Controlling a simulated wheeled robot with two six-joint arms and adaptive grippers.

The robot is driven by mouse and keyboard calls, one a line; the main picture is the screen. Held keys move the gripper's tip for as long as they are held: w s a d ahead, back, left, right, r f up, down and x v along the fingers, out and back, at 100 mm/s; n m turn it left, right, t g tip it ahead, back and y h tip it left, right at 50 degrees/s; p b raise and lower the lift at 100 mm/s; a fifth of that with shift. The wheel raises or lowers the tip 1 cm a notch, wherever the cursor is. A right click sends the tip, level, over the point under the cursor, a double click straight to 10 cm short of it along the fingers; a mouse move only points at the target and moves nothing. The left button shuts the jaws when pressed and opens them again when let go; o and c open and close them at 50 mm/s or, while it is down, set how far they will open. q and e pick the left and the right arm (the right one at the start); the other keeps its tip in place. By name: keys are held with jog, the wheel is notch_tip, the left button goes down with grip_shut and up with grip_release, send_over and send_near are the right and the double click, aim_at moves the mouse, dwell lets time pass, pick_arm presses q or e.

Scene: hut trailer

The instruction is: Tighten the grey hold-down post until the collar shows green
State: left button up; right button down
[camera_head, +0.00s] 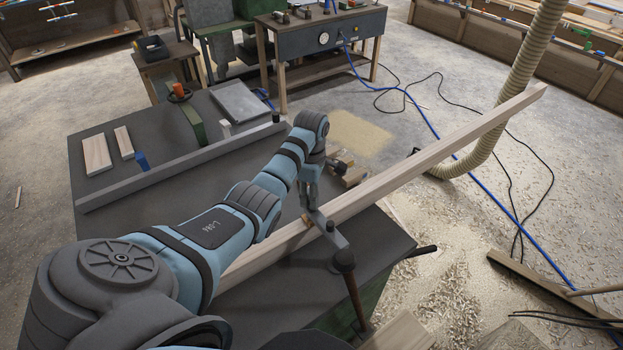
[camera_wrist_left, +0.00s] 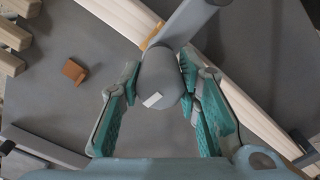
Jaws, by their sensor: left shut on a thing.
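The rounded grey head of the hold-down post (camera_wrist_left: 160,76) stands between the teal fingers of my left gripper (camera_wrist_left: 160,108) in the left wrist view, with a white mark on it. A grey arm (camera_wrist_left: 190,22) runs from it to the upper right, over a tan pad (camera_wrist_left: 152,38). In the head view, my left gripper (camera_head: 309,203) is shut around the post, by the grey arm (camera_head: 330,230) and the pale beam (camera_head: 370,190). I cannot make out a collar or any green on it. My right gripper is in neither view.
The beam crosses the dark bench (camera_head: 240,105) and overhangs to the right. A long grey rail (camera_head: 180,165) and wooden blocks (camera_head: 97,155) lie on the bench. A dark-headed rod (camera_head: 344,260) stands near its front. A hose (camera_head: 520,80) hangs beyond.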

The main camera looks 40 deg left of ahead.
pick_arm(q)
jog(key=m, duration=0.7)
jog(key=shift+w+m, duration=0.1)
jog(key=shift+m, duration=0.3)
jog(key=m, duration=0.4)
jog(key=shift+m, duration=0.3)
jog(key=m, duration=0.3)
jog(key=shift+m, duration=0.3)
jog(key=m, duration=0.8)
jog(key=shift+r, duration=0.1)
jog(key=m, duration=0.4)
jog(key=shift+m, duration=2.2)
